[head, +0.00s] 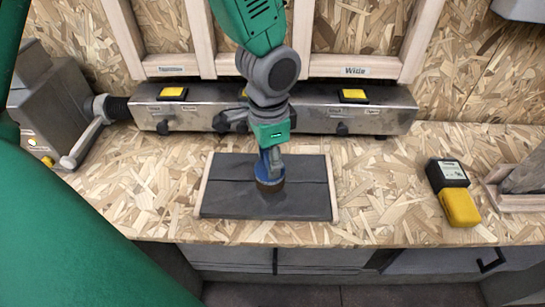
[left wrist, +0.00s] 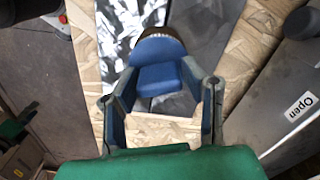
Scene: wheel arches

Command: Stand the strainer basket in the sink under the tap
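I make out no strainer basket, sink or tap in either view. My left gripper (head: 270,168) comes down over a dark grey panel (head: 222,198) with pale wooden side strips on the bench. Its two fingers are on either side of a blue piece with a brown base (head: 270,184), and it appears shut on this piece. The piece also shows between the fingers in the left wrist view (left wrist: 158,62). Its base is low over the panel; whether it touches cannot be told. My right gripper is not in view.
A metal bar unit (head: 290,112) with yellow buttons stands along the back of the chipboard bench (head: 400,210). A grey machine with a lever (head: 60,105) is at the left. A yellow and black device (head: 453,190) lies at the right. Bench on both sides of the panel is clear.

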